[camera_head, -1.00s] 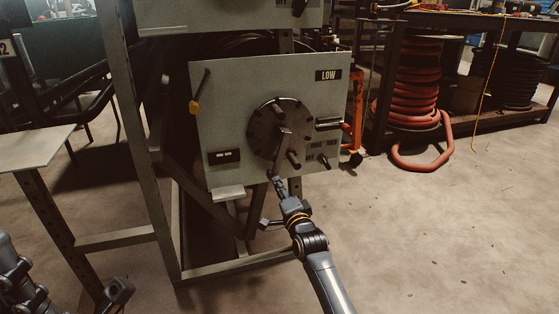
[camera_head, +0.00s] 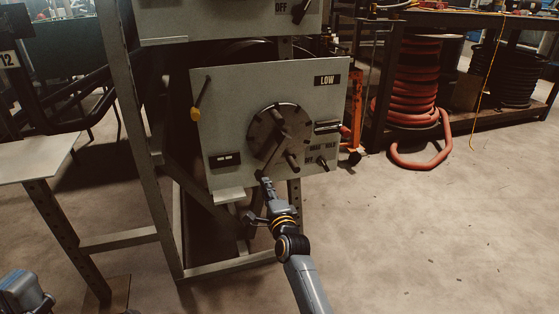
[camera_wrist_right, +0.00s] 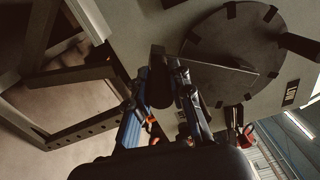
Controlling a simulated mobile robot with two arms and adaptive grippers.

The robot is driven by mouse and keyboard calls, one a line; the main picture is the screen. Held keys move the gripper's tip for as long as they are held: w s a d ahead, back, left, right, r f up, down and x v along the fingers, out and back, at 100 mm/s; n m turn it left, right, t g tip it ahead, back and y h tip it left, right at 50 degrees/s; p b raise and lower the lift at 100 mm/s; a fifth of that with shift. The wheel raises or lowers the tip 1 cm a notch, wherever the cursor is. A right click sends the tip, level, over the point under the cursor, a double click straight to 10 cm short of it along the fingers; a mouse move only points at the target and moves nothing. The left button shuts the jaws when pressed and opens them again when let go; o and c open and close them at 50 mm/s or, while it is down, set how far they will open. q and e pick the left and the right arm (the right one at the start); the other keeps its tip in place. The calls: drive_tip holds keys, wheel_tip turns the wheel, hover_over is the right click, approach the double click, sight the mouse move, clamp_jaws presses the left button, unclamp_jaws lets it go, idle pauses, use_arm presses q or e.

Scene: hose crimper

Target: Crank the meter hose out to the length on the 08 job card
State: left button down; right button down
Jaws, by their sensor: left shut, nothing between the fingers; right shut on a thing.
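A grey panel (camera_head: 216,118) labelled LOW carries a round dark disc (camera_head: 262,122) with a crank arm (camera_head: 275,148) across it. The crank arm points down and slightly left. My right gripper (camera_head: 264,183) is shut on the crank's dark handle (camera_wrist_right: 160,88) at the arm's lower end, as the right wrist view shows. The fingers cover part of the handle. A separate dark peg (camera_head: 292,161) sticks out from the disc. My left gripper (camera_head: 42,302) is at the lower left edge, partly cut off, away from the panel and empty. I cannot make out a job card or length reading.
A red hose coil (camera_head: 415,85) is at the right. The floor in front is open.

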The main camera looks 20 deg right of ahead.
drive_tip(key=shift+a+r, duration=0.2)
drive_tip(key=shift+r, duration=0.1)
